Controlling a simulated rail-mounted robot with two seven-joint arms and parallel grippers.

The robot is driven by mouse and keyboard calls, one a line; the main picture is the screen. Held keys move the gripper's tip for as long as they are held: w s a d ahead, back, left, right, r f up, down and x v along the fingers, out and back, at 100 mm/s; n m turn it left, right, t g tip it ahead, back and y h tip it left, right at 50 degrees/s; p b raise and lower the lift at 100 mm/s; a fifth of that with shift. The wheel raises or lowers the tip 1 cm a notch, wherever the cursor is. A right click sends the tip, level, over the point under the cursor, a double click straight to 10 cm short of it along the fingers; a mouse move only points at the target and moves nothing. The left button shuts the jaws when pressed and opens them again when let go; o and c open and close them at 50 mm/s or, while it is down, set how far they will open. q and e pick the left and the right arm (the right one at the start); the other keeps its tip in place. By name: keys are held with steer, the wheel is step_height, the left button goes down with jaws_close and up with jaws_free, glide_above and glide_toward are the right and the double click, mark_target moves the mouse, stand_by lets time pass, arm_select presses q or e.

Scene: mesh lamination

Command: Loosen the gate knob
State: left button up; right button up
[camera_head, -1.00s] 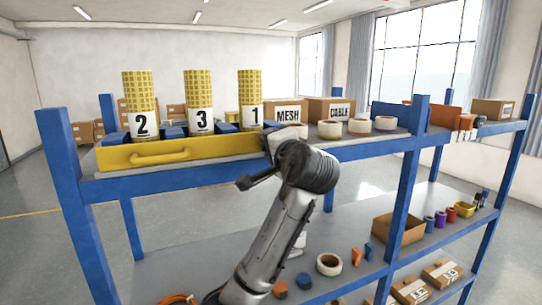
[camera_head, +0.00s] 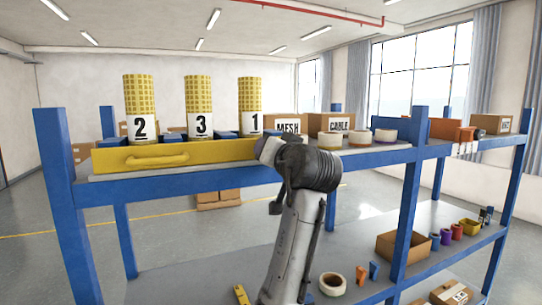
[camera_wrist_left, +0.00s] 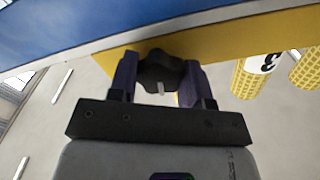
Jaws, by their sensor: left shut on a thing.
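The black lobed gate knob (camera_wrist_left: 158,68) sits against a yellow bar (camera_wrist_left: 225,42) in the left wrist view. My left gripper (camera_wrist_left: 160,82) is shut on the knob, with one dark finger on either side. In the head view, my left arm reaches the right end of the yellow front bar (camera_head: 220,151), which has a yellow handle (camera_head: 157,161). Mesh rolls numbered 2 (camera_head: 141,108), 3 (camera_head: 200,108) and 1 (camera_head: 250,105) stand upright behind the bar. My right gripper is not in view.
The blue-framed rack has an upright (camera_head: 408,200) to the right of my arm. The lower shelf holds an open cardboard box (camera_head: 402,246) and small items.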

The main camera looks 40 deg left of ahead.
arm_select(q)
steer(key=shift+n, duration=0.9)
steer(key=o, duration=0.9)
steer(key=shift+b+v, duration=2.45)
steer(key=shift+v, duration=4.5)
